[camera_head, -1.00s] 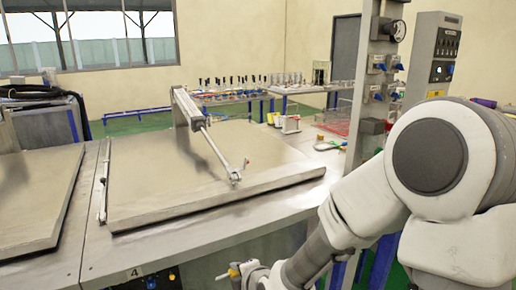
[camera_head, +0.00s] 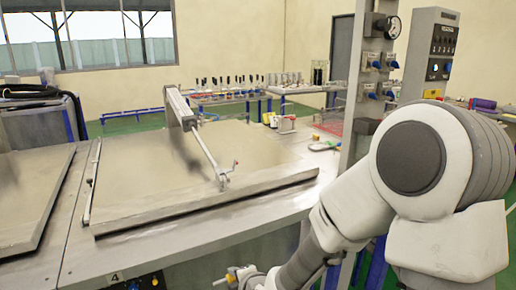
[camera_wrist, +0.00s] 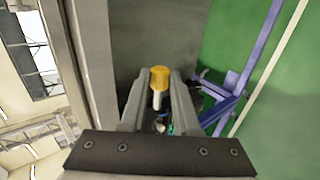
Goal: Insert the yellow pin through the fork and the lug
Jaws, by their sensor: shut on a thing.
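The yellow pin (camera_wrist: 159,78) is in the wrist view, with a yellow head and a pale shank, between the two fingers of my gripper (camera_wrist: 158,92). The gripper is shut on it. In the head view my gripper (camera_head: 236,275) is at the bottom edge, low in front of the bench, with a bit of yellow at its tip. The fork and lug (camera_head: 222,178) are at the lower end of the cylinder rod, on the lid (camera_head: 150,200). They are small, and I cannot tell the fork from the lug. A red bit shows beside them. The gripper is well below and apart from them.
The cylinder (camera_head: 180,108) slopes down over the lid from the back. The bench front edge (camera_head: 200,240) lies between my gripper and the lid. A post with valves and a gauge (camera_head: 372,90) stands at the right. A second lid (camera_head: 30,200) is at the left.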

